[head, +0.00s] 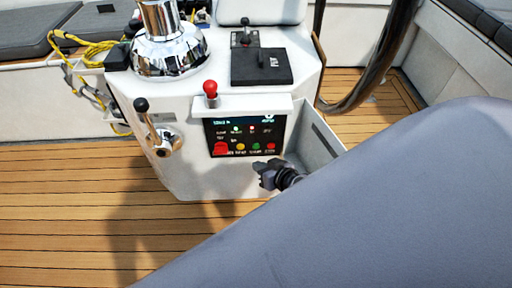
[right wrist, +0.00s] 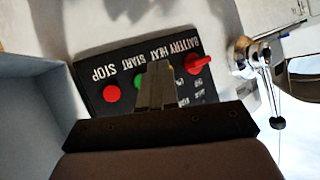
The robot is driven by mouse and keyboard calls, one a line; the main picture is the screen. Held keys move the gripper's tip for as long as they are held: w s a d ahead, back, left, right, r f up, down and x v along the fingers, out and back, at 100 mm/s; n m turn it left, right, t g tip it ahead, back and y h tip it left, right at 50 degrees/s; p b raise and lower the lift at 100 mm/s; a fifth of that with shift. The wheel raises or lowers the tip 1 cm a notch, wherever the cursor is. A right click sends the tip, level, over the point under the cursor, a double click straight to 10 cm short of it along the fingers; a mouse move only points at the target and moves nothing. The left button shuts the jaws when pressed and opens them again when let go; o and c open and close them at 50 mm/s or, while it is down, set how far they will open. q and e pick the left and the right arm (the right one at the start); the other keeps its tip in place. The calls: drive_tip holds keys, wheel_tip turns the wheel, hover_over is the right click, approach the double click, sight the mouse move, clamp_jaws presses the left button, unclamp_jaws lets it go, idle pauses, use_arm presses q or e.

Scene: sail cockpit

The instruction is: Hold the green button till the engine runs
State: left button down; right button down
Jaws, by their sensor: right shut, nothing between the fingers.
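The dark control panel (head: 245,133) is on the front of the white console. Its green START button (head: 256,147) sits in the bottom row, between a yellow button (head: 241,147) and the red STOP button (head: 271,147). My right gripper (head: 260,165) is shut and empty, just below this row. In the right wrist view the panel (right wrist: 98,75) appears upside down. The shut fingers (right wrist: 158,68) cover most of the green button (right wrist: 142,82); a green edge shows left of them. I cannot tell whether the fingertips touch it. My left gripper is out of view.
A red battery switch (head: 220,149) is left on the panel. A red-knobbed lever (head: 210,90) stands above it, and a black-knobbed lever (head: 141,105) is on the console's left side. An open pale locker (head: 318,145) lies right of the panel.

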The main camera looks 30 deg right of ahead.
sight(256, 146)
drive_tip(key=w+d, duration=0.1)
drive_tip(key=w+d+b, duration=0.1)
drive_tip(key=w, duration=0.1)
drive_tip(key=shift+w, duration=0.2)
idle(0.8)
idle(0.9)
drive_tip(key=shift+w+d, duration=0.25)
drive_tip(key=shift+w, duration=0.05)
idle(0.3)
drive_tip(key=shift+w+b, duration=0.1)
drive_tip(key=shift+b, duration=0.2)
drive_tip(key=shift+w+d, duration=0.2)
drive_tip(key=shift+w, duration=0.15)
idle(1.0)
